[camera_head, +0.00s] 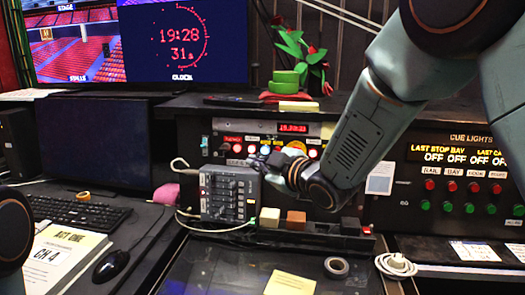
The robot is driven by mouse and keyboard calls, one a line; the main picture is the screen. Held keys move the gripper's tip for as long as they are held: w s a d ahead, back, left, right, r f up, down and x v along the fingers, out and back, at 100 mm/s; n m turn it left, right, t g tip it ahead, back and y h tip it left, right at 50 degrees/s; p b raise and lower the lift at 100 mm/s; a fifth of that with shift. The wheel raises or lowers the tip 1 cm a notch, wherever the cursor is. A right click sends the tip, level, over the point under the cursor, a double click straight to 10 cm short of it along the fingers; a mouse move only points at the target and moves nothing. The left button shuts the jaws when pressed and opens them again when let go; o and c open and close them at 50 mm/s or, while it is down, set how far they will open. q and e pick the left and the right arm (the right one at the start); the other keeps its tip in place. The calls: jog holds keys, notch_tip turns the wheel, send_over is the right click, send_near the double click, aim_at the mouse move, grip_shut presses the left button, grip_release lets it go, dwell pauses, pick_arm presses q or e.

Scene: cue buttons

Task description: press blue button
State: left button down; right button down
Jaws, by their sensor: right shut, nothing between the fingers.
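My right arm comes in from the upper right. Its dark right gripper (277,165) is shut and empty, with its fingertips just in front of the lit control panel (222,128). A row of small round coloured buttons (252,149) runs across this panel, with red, orange and pale ones showing. The gripper covers part of the panel under the row. I cannot clearly make out a blue button, and I cannot tell whether the fingertips touch the panel. My left gripper is out of view; only a dark part of my left arm shows at the left edge.
A grey fader box (222,194) with cables stands close left of the gripper. Small blocks (296,219) lie below it. The cue lights panel (455,180) with red and green buttons is at right. A tape roll (337,266) and white cable coil (396,265) lie in front.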

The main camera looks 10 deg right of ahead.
aim_at(264, 154)
jog(key=w+d, duration=0.1)
jog(key=w, duration=0.1)
jog(key=w+d, duration=0.1)
jog(key=w, duration=0.1)
jog(key=w+d+f, duration=0.1)
jog(key=w, duration=0.2)
jog(key=shift+w+d+f+p, duration=0.25)
jog(key=shift+w+d+p, duration=0.05)
jog(key=shift+w+d, duration=0.3)
jog(key=shift+s+a+r, duration=0.1)
jog(key=shift+s+a, duration=0.05)
jog(key=shift+a, duration=0.15)
jog(key=shift+d, duration=0.25)
jog(key=shift+a, duration=0.25)
jog(key=shift+d, duration=0.2)
jog(key=shift+w+a, duration=0.1)
jog(key=shift+w, duration=0.15)
